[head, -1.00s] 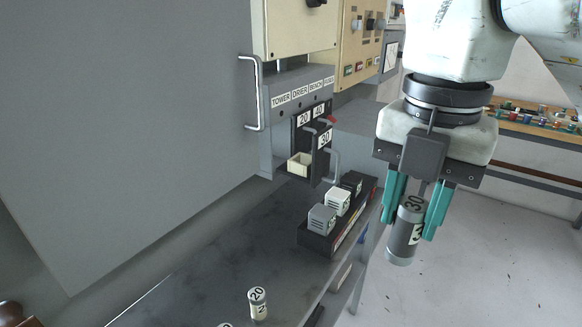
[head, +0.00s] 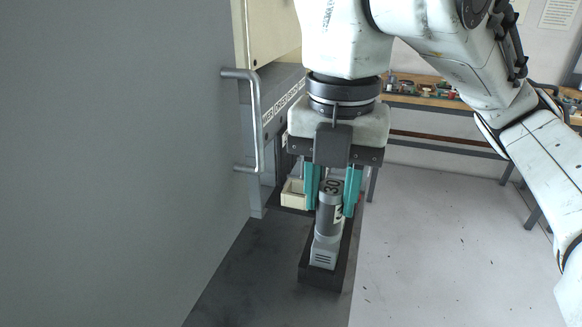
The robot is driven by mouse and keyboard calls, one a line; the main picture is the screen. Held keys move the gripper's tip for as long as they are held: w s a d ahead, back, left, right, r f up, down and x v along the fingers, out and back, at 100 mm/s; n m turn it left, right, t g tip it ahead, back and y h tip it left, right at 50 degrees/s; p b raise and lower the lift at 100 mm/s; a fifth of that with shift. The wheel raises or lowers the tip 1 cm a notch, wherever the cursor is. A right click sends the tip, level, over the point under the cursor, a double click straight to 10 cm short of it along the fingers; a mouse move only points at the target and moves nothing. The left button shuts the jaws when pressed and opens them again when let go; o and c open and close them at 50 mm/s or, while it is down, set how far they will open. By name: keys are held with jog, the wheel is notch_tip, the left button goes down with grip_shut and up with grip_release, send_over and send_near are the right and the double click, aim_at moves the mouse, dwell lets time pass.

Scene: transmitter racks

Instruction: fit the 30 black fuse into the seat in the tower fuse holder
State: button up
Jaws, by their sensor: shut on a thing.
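The fuse hangs upright between the fingers. In the picture its lower end overlaps a light grey block; I cannot tell whether they touch. The labelled fuse panel (head: 283,109) is at the left behind my gripper, mostly hidden by it and by a metal handle. A cream open-topped box (head: 293,195) shows low on the panel, just left of the fingers. I cannot tell whether it is the tower holder; the seat is not clearly visible.
A grey cabinet side fills the left, with a protruding metal handle (head: 257,120) near my gripper. The light grey block (head: 323,253) stands in a dark rack (head: 324,281) on the dark bench (head: 243,275). Open floor lies right; a wooden bench (head: 425,99) stands behind.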

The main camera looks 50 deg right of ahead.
jog(key=w+d+p, duration=0.4)
jog(key=p, duration=1)
jog(key=shift+w+r, duration=0.3)
jog(key=shift+r, duration=0.1)
jog(key=w+d, duration=0.6)
jog(key=w, duration=0.1)
jog(key=shift+w+d+f+p, duration=0.1)
jog(key=shift+w+d+f, duration=0.05)
jog(key=shift+f, duration=1.15)
jog(key=shift+w+d+f+p, duration=0.1)
jog(key=shift+f+p, duration=0.05)
jog(key=shift+f, duration=1.15)
jog(key=shift+w+d+f+p, duration=0.1)
jog(key=shift+w+d+f, duration=0.05)
jog(key=shift+f, duration=1.15)
